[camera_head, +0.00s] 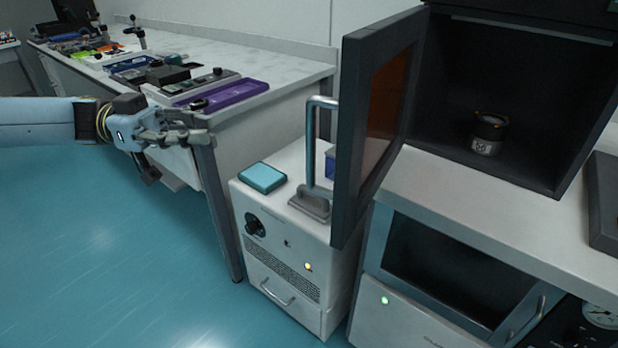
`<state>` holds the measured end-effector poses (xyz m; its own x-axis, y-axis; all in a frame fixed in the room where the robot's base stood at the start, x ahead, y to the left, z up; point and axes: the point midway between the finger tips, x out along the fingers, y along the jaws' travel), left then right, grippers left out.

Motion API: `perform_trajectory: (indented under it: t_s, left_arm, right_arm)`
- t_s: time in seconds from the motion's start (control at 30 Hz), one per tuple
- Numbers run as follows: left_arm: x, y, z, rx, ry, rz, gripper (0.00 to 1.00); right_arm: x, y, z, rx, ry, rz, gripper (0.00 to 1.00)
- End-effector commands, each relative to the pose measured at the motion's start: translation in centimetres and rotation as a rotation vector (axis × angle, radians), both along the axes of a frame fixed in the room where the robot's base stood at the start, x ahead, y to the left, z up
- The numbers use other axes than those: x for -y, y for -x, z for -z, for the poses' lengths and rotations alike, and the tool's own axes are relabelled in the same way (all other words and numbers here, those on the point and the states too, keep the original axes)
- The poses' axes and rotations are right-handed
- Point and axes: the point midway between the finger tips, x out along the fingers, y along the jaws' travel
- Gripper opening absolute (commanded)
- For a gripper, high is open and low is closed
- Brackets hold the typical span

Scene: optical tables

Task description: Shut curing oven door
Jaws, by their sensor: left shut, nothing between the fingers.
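The curing oven (460,70) is a dark box on the bench at the right, its front open. Its door (353,150) has a dark frame and an amber window (388,110). The door stands swung wide open on the oven's left side, its edge toward me. A small dark and silver cylinder (487,135) stands inside the oven. My left gripper (200,128) is at the left, over the floor in front of the far bench. It is shut and empty, well apart from the door. My right gripper is not in view.
The bench behind my left gripper holds a purple tray (240,90) and several devices. Open floor (120,260) lies at the lower left.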

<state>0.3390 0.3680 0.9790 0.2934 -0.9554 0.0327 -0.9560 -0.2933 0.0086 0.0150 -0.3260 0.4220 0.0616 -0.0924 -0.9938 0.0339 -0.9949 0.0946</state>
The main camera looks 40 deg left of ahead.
Motion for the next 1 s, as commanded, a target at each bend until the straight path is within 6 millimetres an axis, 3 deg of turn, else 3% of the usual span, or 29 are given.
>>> perform_trajectory:
  t_s: [0.13,0.27,0.7,1.0]
  left_arm:
    - [-0.5,-0.2,-0.2,-0.003,-0.045,0.018,0.00]
    - [0.6,-0.5,-0.2,-0.001,-0.044,0.018,0.00]
    - [9.2,-3.1,-0.2,0.004,-0.041,0.013,0.00]
    - [12.4,-4.1,-0.1,-0.001,-0.043,0.012,0.00]
  right_arm:
    - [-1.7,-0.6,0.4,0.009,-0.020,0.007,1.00]
    - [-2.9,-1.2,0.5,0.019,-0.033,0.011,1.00]
    - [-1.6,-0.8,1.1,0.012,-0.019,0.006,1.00]
    - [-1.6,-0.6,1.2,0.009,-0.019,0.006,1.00]
